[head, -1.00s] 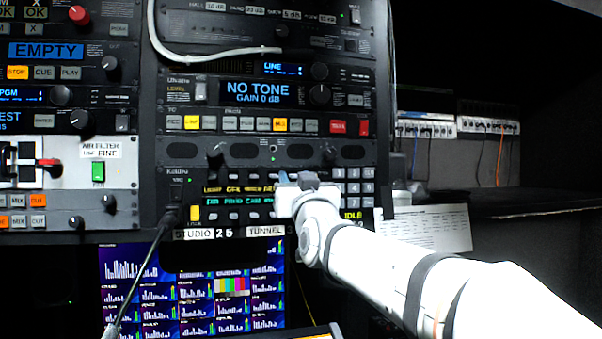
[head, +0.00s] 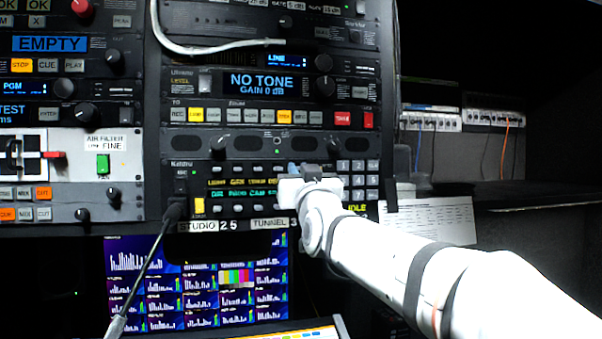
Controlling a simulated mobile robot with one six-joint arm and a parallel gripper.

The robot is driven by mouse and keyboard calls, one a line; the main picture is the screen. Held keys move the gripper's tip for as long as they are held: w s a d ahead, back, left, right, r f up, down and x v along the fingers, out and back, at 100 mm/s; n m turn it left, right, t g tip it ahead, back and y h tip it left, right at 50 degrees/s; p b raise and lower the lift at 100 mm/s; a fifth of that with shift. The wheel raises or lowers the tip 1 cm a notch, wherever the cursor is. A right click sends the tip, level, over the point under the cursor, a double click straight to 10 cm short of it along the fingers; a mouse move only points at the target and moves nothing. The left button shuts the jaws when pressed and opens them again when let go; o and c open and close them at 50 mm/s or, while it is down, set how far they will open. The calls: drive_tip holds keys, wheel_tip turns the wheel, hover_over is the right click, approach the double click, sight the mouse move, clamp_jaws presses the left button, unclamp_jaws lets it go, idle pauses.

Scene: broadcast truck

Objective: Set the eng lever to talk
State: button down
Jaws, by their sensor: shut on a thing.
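The intercom panel (head: 190,211) is a black unit low in the middle rack, with rows of small levers and lit yellow and green labels. My gripper (head: 305,172) is at the right part of its lever rows, just left of the number keypad. It is shut on a small lever there, taken to be the eng lever. My gripper and wrist hide that lever and its label, so its position cannot be told. Other levers to the left are in plain view.
A keypad (head: 358,180) is close to the right of my gripper. A black gooseneck microphone (head: 150,262) rises at the panel's left. A screen (head: 125,290) sits below, a paper sheet (head: 440,220) lies to the right. Knobs protrude from the rack units above.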

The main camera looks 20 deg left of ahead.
drive_tip(key=t+y+b, duration=0.1)
drive_tip(key=b, duration=0.3)
drive_tip(key=f+t+b, duration=0.1)
drive_tip(key=b, duration=0.4)
drive_tip(key=f+t+y+b, duration=0.1)
drive_tip(key=t+b, duration=0.1)
drive_tip(key=b, duration=0.2)
drive_tip(key=shift+w+a+y, duration=0.15)
drive_tip(key=shift+w+y, duration=0.15)
drive_tip(key=shift+r, duration=0.15)
drive_tip(key=c, duration=1.4)
unclamp_jaws()
drive_tip(key=shift+c, duration=0.2)
drive_tip(key=b+v, duration=0.3)
drive_tip(key=v, duration=0.5)
